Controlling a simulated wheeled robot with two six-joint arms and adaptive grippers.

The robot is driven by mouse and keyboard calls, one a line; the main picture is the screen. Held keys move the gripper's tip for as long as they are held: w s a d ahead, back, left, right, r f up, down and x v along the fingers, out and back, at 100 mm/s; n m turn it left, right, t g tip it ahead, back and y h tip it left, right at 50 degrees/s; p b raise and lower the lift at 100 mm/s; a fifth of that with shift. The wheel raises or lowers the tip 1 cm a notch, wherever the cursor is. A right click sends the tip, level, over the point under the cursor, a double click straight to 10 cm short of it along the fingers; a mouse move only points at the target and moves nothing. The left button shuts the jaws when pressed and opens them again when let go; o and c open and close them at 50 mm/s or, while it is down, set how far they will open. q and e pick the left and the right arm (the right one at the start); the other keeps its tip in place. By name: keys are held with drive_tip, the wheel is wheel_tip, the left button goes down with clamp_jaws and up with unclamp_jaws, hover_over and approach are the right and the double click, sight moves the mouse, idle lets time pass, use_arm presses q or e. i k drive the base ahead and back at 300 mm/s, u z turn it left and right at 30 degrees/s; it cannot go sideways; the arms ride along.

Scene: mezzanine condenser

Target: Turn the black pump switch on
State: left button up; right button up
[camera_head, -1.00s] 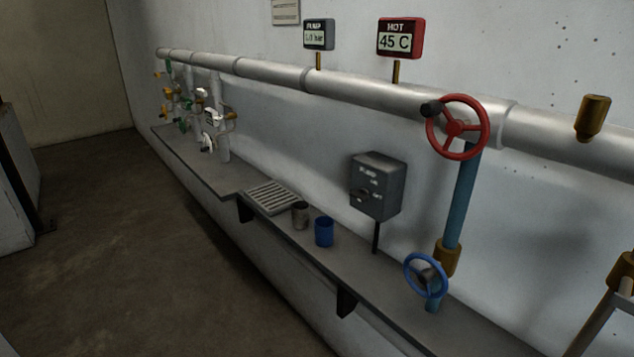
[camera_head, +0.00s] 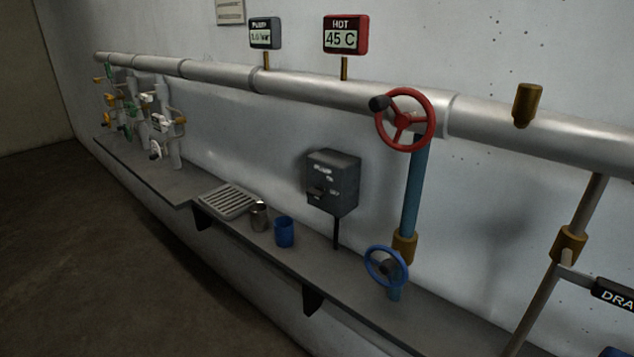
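A grey box (camera_head: 334,183) with a pump switch stands on a thin post above the wall shelf, near the middle of the view. A small black switch knob (camera_head: 316,193) sits on the lower left of its front face. The knob's exact angle is too small to tell. A dark gauge labelled PUMP (camera_head: 264,33) stands on the pipe at the upper left of the box and reads about 1.0 bar. Neither of my grippers is in view.
A grey shelf (camera_head: 365,301) runs along the wall, with a grate (camera_head: 228,201), a metal cup (camera_head: 259,216) and a blue cup (camera_head: 284,232). A red wheel (camera_head: 405,119) and a blue wheel (camera_head: 386,267) stand right of the box. The floor (camera_head: 120,270) at left is clear.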

sight(318, 192)
drive_tip(key=u, duration=1.25)
drive_tip(key=i, duration=0.45)
drive_tip(key=z, duration=1.8)
